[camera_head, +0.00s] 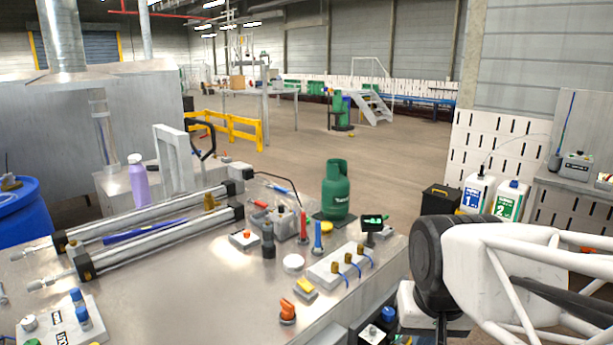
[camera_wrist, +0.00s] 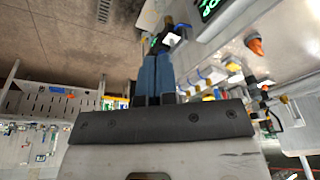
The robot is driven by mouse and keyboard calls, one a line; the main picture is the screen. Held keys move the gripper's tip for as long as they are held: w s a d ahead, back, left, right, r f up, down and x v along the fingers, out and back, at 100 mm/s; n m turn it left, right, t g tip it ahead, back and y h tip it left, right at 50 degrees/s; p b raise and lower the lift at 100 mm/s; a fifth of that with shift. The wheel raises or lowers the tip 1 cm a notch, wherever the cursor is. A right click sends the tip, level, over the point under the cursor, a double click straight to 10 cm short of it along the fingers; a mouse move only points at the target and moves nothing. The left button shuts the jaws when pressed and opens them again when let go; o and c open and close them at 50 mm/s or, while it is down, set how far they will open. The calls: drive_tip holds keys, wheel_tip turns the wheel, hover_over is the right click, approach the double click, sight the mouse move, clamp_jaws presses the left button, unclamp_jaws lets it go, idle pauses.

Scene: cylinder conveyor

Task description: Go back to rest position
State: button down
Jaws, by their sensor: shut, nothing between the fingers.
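My gripper (camera_wrist: 156,72) shows in the wrist view as two blue fingers side by side, shut with nothing between them. Beyond the fingertips is a small dark item with a green display, partly hidden by them. In the head view my black and white arm (camera_head: 470,265) fills the lower right. I cannot clearly make out the fingers in that view. The steel workbench (camera_head: 190,290) lies to the left of my arm. A green gas bottle (camera_head: 337,190) stands upright at the back of the bench.
Two long metal cylinders (camera_head: 150,225) lie on the bench at the left. A block with brass fittings (camera_head: 340,264), an orange knob (camera_head: 287,311) and a small green-lit display (camera_head: 372,222) are near the bench's right edge. White bottles (camera_head: 478,194) stand at the right. Open floor lies behind.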

drive_tip(key=shift+n, duration=0.5)
drive_tip(key=s, duration=0.1)
drive_tip(key=s+f, duration=0.1)
drive_tip(key=s+d, duration=0.1)
drive_tip(key=s, duration=0.1)
drive_tip(key=shift+f, duration=0.25)
